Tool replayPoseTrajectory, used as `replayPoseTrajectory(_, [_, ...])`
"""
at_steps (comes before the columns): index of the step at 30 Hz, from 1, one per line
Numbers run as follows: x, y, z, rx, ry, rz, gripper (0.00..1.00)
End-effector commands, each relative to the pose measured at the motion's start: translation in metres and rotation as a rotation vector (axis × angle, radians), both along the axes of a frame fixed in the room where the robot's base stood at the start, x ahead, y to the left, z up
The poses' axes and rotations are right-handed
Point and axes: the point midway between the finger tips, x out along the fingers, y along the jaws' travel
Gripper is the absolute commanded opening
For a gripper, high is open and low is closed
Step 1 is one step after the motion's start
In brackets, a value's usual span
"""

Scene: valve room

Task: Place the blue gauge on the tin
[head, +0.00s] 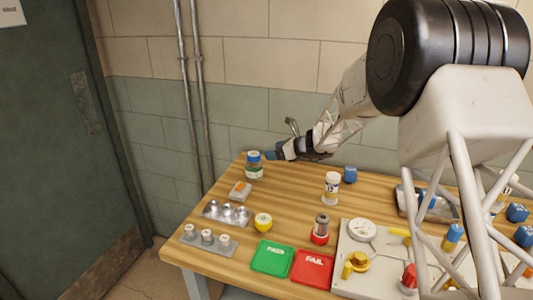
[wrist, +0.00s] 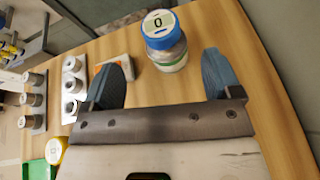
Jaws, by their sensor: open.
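The blue gauge (head: 254,156), a short blue round piece with a white face marked 0, sits on top of the tin (head: 254,173), a pale, shiny cylinder with a green band, near the table's back left edge. In the wrist view the gauge (wrist: 160,27) rests on the tin (wrist: 168,58), and both look upright. My gripper (head: 272,155) is just right of them in the head view. In the wrist view my gripper (wrist: 166,62) is open, its two blue fingers apart on either side of the tin's lower part, with visible gaps. Nothing is held.
A white block with an orange top (head: 240,190) stands close in front of the tin. Racks with silver cups (head: 227,221) and pale pieces (head: 207,246), a yellow gauge (head: 263,222), a green tray (head: 272,257) and a red FAIL tray (head: 312,268) lie nearer. The wall is behind.

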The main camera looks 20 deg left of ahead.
Motion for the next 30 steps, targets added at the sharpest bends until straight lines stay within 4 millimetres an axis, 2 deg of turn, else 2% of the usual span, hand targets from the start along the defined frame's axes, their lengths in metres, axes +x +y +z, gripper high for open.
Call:
replayPoseTrajectory(3, [-0.001, -0.01, 0.005, 0.001, -0.001, -0.001, 0.84])
replayPoseTrajectory(8, [-0.002, -0.015, 0.007, 0.0, 0.0, 0.0, 0.84])
replayPoseTrajectory(30, [-0.002, -0.016, 0.007, 0.0, 0.0, 0.0, 0.84])
